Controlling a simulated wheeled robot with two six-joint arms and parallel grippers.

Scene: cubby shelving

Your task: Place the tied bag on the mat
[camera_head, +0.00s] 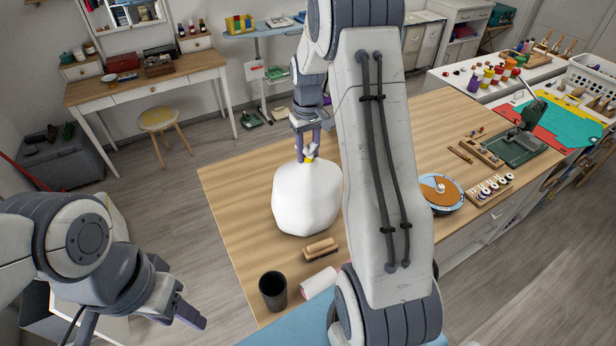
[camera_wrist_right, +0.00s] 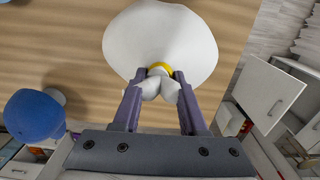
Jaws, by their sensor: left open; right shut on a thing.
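The tied bag (camera_head: 305,200) is white and rounded, with a yellow tie at its neck. My right gripper (camera_head: 308,154) is shut on the gathered neck, and the bag hangs below it over the wooden table. The right wrist view shows both fingers (camera_wrist_right: 159,82) against the neck of the bag (camera_wrist_right: 160,35). I cannot tell whether its bottom touches the table. A light blue flat surface (camera_head: 290,333) shows at the bottom edge, partly hidden by my right arm; I cannot tell whether it is the mat. My left gripper (camera_head: 140,328) is open and empty at lower left, away from the bag.
The wooden table (camera_head: 232,200) is bare left of the bag. A brush (camera_head: 320,249), a black cup (camera_head: 273,291) and a white roll (camera_head: 318,284) lie nearer me. A round tray (camera_head: 441,193), a tool board and a teal sheet (camera_head: 575,125) are at right.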

